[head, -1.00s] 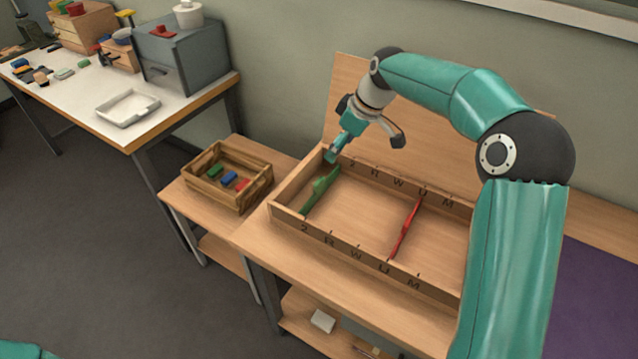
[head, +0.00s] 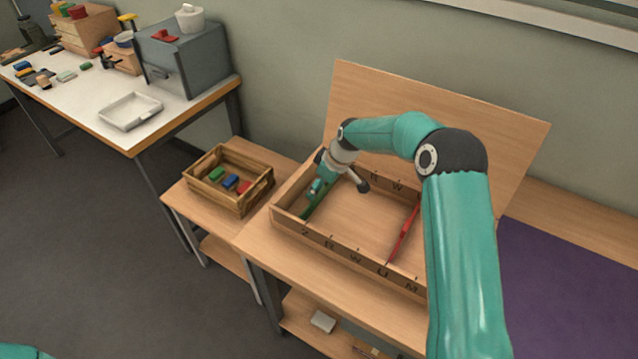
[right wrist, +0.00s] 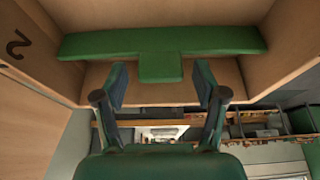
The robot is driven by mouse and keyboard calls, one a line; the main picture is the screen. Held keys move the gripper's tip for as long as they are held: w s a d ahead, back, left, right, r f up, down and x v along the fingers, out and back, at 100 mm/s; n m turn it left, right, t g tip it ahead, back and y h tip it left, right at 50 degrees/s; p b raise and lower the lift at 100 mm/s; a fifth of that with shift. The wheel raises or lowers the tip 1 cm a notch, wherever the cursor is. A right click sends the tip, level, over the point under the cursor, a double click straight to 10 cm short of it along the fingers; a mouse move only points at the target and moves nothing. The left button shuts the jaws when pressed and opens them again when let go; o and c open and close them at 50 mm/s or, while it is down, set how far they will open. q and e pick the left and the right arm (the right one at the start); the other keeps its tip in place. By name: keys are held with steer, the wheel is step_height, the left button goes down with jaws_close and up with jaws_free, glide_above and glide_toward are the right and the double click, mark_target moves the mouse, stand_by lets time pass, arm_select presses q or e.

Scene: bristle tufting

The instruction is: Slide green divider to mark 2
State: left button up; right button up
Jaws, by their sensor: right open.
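The green divider (head: 305,213) stands across the left end of the wooden box (head: 345,249), its front end near the 2 on the front wall. I cannot tell whether it lines up exactly with that mark. My right gripper (head: 314,189) is down over the divider and hides much of it. In the right wrist view, the green divider (right wrist: 215,40) has a central tab pointing at the gripper. The two fingers of my right gripper (right wrist: 160,84) are open, toward either side of the tab, with nothing held. My left gripper is out of view.
A red divider (head: 404,234) stands farther right in the box, near the U. A small wooden crate (head: 238,205) with coloured blocks sits left of the box. A tall wooden board (head: 430,105) rises behind it. The box floor between the dividers is clear.

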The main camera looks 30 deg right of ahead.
steer(key=shift+w+f, duration=0.1)
steer(key=shift+f, duration=0.2)
